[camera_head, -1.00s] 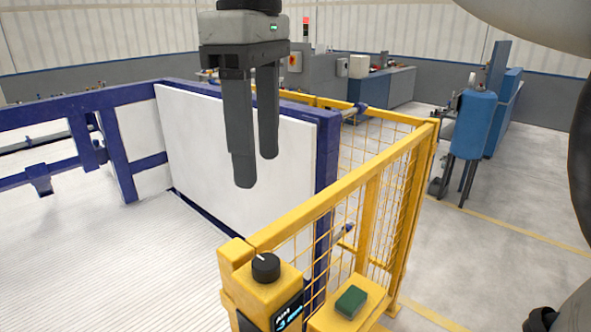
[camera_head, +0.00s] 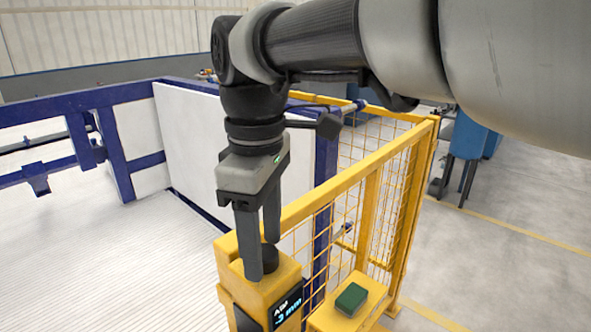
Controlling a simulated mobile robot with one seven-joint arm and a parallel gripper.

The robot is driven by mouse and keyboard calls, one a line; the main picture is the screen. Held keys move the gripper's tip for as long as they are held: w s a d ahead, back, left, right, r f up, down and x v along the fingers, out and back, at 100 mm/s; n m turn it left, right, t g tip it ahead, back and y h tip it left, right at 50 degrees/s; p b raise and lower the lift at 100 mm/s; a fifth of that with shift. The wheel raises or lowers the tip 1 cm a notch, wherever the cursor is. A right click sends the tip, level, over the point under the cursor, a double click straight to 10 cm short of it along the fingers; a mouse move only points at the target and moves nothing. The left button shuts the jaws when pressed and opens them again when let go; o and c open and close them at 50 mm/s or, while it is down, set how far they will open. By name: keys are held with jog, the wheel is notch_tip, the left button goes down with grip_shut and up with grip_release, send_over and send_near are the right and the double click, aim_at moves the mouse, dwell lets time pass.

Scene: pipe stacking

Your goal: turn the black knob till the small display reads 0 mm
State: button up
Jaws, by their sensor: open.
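The black knob (camera_head: 270,256) sits on top of a yellow post (camera_head: 270,289), partly hidden by my gripper's near finger. My gripper (camera_head: 262,259) points straight down with its fingers apart, at the knob. The near finger stands in front of the knob, and the far finger's tip is at or just behind it. I cannot tell whether either finger touches the knob. The small display (camera_head: 287,308) on the post's front shows a 3 and mm, seemingly with a minus sign before the 3.
A yellow mesh fence (camera_head: 385,190) runs back from the post. A white panel (camera_head: 190,150) in a blue frame stands behind. A ribbed white surface (camera_head: 100,260) lies to the left.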

jog(key=shift+f, duration=0.1)
jog(key=c, duration=1.1)
jog(key=shift+o, duration=0.2)
jog(key=shift+m, duration=0.5)
jog(key=shift+m+p, duration=0.8)
jog(key=shift+m, duration=1.6)
jog(key=o, duration=1.1)
jog(key=shift+c, duration=0.2)
